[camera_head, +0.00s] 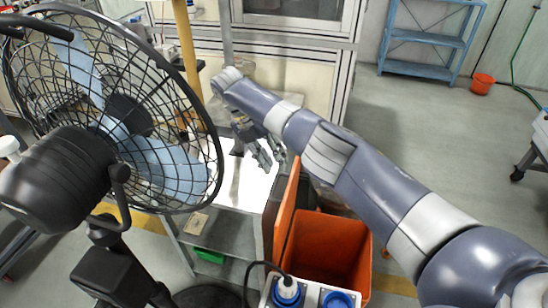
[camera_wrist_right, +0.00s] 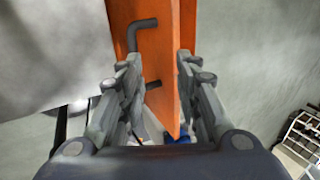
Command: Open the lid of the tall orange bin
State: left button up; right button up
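The tall orange bin (camera_head: 335,246) stands at the lower middle of the head view, its inside visible from above. Its orange lid (camera_head: 287,212) is raised and stands steeply at the bin's left side. My right gripper (camera_head: 264,154) is near the lid's upper end, fingers apart. In the right wrist view, the open right gripper (camera_wrist_right: 165,95) has an orange panel (camera_wrist_right: 165,65), apparently the lid, in line between its fingers. A dark bent handle (camera_wrist_right: 142,32) shows on the panel. I cannot tell whether the fingers touch it. My left gripper is not in view.
A large caged fan (camera_head: 115,110) fills the left. A white-topped table (camera_head: 245,185) stands behind the lid. Blue sockets (camera_head: 287,291) sit in front of the bin. A blue shelf (camera_head: 425,40) and small orange bucket (camera_head: 482,83) stand far right. Floor right of the bin is mostly clear.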

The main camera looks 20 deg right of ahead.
jog(key=shift+s+d+r, duration=0.1)
jog(key=shift+r, duration=0.2)
dwell(0.6)
